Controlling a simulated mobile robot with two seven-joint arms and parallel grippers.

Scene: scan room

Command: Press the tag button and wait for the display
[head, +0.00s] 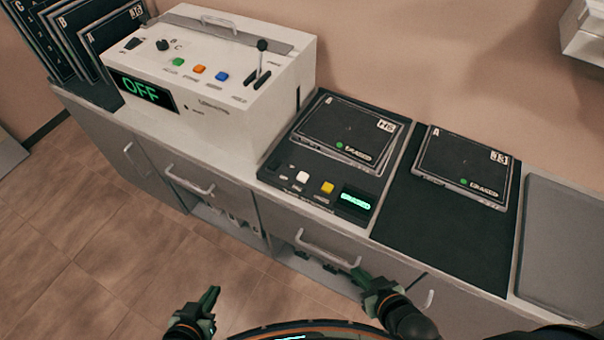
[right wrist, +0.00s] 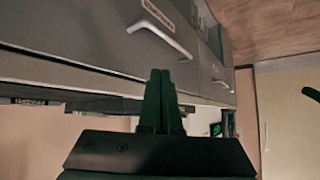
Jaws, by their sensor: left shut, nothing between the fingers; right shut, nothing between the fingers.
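A dark reader unit (head: 270,176) lies on the counter with a cassette marked A (head: 350,128) on it. On its front strip are a white button (head: 303,177) and a yellow button (head: 328,187); their labels are too small to read, so I cannot tell which is the tag button. A small display (head: 356,200) to their right glows green with unreadable text. My right gripper (head: 357,272) is shut and empty, below the reader in front of the drawers; it also shows in the right wrist view (right wrist: 160,75). My left gripper (head: 213,291) is shut and empty, lower left, away from the counter.
A white console (head: 220,120) reading OFF, with coloured buttons and a lever, stands left of the reader. A second cassette (head: 463,165) lies on a dark mat (head: 440,230) to the right. Drawer handles (head: 328,250) stick out near my right gripper. Several cassettes (head: 65,40) stand at the far left.

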